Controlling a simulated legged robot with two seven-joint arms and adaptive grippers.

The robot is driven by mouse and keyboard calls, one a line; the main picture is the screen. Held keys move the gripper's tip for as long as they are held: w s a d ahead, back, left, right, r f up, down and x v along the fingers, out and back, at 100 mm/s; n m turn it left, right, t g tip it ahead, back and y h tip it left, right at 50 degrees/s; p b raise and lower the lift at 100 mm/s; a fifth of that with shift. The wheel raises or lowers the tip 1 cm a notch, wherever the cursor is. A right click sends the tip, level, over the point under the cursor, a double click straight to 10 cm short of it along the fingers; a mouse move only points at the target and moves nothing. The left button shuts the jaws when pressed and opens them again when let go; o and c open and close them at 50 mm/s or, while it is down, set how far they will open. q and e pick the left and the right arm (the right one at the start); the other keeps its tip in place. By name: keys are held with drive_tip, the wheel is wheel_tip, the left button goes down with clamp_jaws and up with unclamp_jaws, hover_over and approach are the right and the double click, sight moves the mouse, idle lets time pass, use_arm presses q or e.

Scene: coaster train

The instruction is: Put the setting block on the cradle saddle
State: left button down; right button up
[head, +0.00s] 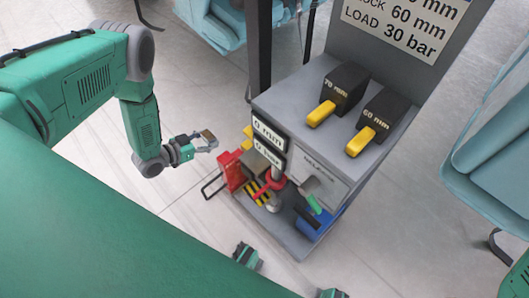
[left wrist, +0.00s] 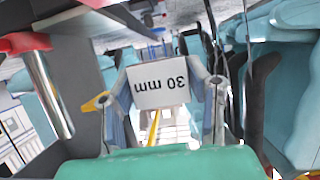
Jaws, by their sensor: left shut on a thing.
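A setting block (left wrist: 160,83) marked "30 mm" is gripped between the fingers of my left gripper (head: 205,139). Its label reads upside down in the left wrist view. In the head view the block is small and partly hidden by the fingers, held in the air left of the grey machine. The machine's lower bay holds a red ring-shaped part (head: 275,183) over a metal cylinder. A red-topped metal cylinder (left wrist: 48,92) also stands left of the block in the left wrist view, apart from it. I cannot tell for sure which part is the cradle saddle.
Two black blocks with yellow handles, a "70 mm" one (head: 345,88) and a "60 mm" one (head: 384,115), stand on the machine's top shelf. A sign (head: 405,25) reads "60 mm" and "LOAD 30 bar". Displays (head: 268,133) read "0 mm" and "0 bar". Teal seats flank the machine.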

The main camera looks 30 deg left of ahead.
use_arm(q)
drive_tip(key=w+d+b, duration=0.1)
drive_tip(key=w+d, duration=0.1)
drive_tip(key=d, duration=0.3)
drive_tip(key=w+d+b, duration=0.1)
drive_tip(key=w+d, duration=0.2)
drive_tip(key=d, duration=0.2)
drive_tip(key=w+d+b, duration=0.1)
drive_tip(key=w+d, duration=0.1)
drive_tip(key=d, duration=0.3)
drive_tip(key=shift+w+f, duration=0.15)
drive_tip(key=shift+w, duration=0.05)
drive_tip(key=shift+w+d+f+b, duration=0.15)
drive_tip(key=shift+d+f+b, duration=0.15)
drive_tip(key=shift+f+b, duration=0.5)
drive_tip(key=shift+a+f, duration=0.15)
drive_tip(key=shift+f, duration=0.25)
wheel_tip(320, 180, down, 5)
drive_tip(key=b, duration=0.3)
drive_tip(key=shift+r, duration=0.15)
drive_tip(key=shift+w+d, duration=0.1)
drive_tip(key=shift+d, duration=0.15)
drive_tip(key=shift+r, duration=0.15)
drive_tip(key=c, duration=0.8)
unclamp_jaws()
drive_tip(key=shift+a, duration=0.1)
drive_tip(key=shift+c, duration=0.2)
